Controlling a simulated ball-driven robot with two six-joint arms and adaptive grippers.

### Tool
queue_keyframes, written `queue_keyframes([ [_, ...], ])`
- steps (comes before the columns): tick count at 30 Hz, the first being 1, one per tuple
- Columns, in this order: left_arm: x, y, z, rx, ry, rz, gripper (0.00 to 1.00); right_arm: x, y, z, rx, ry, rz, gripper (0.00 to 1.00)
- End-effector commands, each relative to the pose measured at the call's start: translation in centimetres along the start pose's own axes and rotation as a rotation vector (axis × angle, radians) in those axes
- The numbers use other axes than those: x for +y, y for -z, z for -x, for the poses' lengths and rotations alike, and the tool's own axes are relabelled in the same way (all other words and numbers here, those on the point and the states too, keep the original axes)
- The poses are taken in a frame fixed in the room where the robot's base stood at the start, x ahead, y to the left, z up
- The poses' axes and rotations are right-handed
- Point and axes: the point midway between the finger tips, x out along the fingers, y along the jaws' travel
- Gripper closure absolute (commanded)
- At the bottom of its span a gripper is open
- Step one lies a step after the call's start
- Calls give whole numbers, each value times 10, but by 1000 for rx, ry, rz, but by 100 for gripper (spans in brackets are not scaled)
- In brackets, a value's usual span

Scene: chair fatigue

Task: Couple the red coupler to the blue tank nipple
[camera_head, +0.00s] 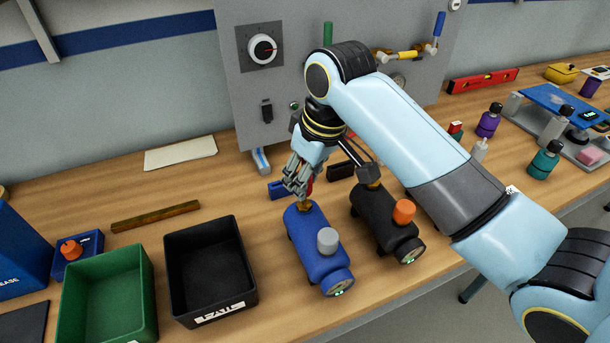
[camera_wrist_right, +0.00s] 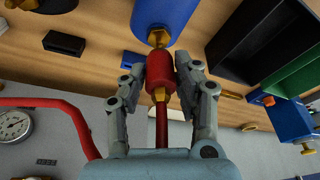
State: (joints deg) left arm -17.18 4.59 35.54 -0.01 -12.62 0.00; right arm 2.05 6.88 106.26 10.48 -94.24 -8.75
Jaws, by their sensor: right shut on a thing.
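My right gripper (camera_head: 297,186) is shut on the red coupler (camera_wrist_right: 159,70), just behind the blue tank (camera_head: 312,238). In the wrist view the coupler sits between the two fingers, with a red hose (camera_wrist_right: 162,125) trailing from its brass rear end. Its front faces the brass nipple (camera_wrist_right: 158,38) of the blue tank (camera_wrist_right: 170,15), in line with it and very close. I cannot tell whether the nipple has entered the coupler. In the head view the fingers hide most of the coupler and the nipple. My left gripper is not in view.
A black tank (camera_head: 375,228) with an orange cap stands right of the blue one, under my right arm. A black bin (camera_head: 248,270) and a green bin (camera_head: 146,290) stand left. A grey panel (camera_head: 235,85) with a dial rises behind. Bottles stand at the right.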

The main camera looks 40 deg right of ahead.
Motion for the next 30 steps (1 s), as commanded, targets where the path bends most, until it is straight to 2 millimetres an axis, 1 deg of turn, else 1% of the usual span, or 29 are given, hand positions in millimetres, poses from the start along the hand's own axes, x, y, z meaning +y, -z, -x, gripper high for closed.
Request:
queue_keyframes([
  [8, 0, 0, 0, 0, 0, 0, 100, 0, 0, -1, 0, 0, 1, 100],
  [30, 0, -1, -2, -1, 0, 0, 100, 0, -5, -19, 0, 0, 1, 100],
])
